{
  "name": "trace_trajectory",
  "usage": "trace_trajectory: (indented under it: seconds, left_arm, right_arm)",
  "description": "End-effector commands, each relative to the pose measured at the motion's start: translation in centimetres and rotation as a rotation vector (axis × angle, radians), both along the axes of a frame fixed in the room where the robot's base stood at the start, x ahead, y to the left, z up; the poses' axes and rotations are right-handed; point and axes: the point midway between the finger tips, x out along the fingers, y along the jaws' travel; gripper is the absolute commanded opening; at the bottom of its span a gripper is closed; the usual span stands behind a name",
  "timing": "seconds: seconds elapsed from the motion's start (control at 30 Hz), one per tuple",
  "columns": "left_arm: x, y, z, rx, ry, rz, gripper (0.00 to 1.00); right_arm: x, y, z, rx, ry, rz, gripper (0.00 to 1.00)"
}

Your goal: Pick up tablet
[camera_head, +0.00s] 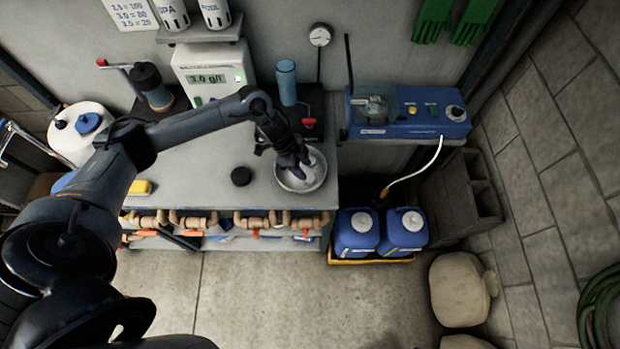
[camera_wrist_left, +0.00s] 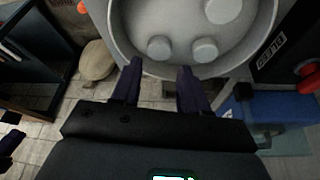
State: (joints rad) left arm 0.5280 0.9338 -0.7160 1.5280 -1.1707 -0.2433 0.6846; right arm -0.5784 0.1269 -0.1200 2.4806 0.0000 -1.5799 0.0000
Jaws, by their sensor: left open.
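Three pale grey round tablets lie in a shallow metal bowl (camera_wrist_left: 132,48) in the left wrist view. One tablet (camera_wrist_left: 159,48) and a second tablet (camera_wrist_left: 205,50) are near the rim closest to my fingers; a larger-looking tablet (camera_wrist_left: 222,10) is farther in. In the head view the bowl (camera_head: 318,180) sits at the right end of the grey bench, and the tablets are mostly hidden by my gripper. My left gripper (camera_head: 295,166) is over the bowl. Its two dark fingers (camera_wrist_left: 160,80) are apart with nothing between them.
On the bench (camera_head: 205,165) lie a dark puck (camera_head: 241,176) and a yellow block (camera_head: 140,188). A blue cylinder (camera_head: 287,82) stands behind the bowl. A scale (camera_head: 210,70) is at the back. A blue pump unit (camera_head: 405,112) is on a shelf to the right, above blue jugs (camera_head: 356,233).

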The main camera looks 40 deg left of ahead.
Motion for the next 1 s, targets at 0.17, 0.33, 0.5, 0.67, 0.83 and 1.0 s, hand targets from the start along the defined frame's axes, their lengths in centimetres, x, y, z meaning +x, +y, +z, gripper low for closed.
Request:
trace_trajectory:
  seconds: [0.17,0.33,0.5,0.67,0.83,1.0]
  left_arm:
    - [0.1,-0.6,-1.7,-0.001,0.004,0.001,0.44]
    - [0.4,-1.4,-3.8,-0.001,0.003,0.0,0.44]
    - [0.7,-1.6,-4.7,0.0,0.0,0.001,0.44]
    - [0.7,-1.7,-4.8,0.001,0.0,0.0,0.44]
    - [0.7,-1.7,-4.8,0.001,0.0,0.0,0.29]
    - [0.7,-1.6,-4.7,0.001,0.0,0.0,0.08]
  right_arm:
    - [-0.1,0.1,0.2,0.004,0.002,-0.003,0.43]
    - [-0.1,0.2,0.1,0.009,0.002,-0.006,0.43]
    - [-0.1,0.2,0.1,0.01,0.003,-0.007,0.43]
    - [-0.1,0.2,0.1,0.01,0.003,-0.007,0.43]
    - [-0.1,0.2,0.1,0.01,0.003,-0.006,0.43]
    - [-0.1,0.1,0.1,0.006,0.003,-0.003,0.43]
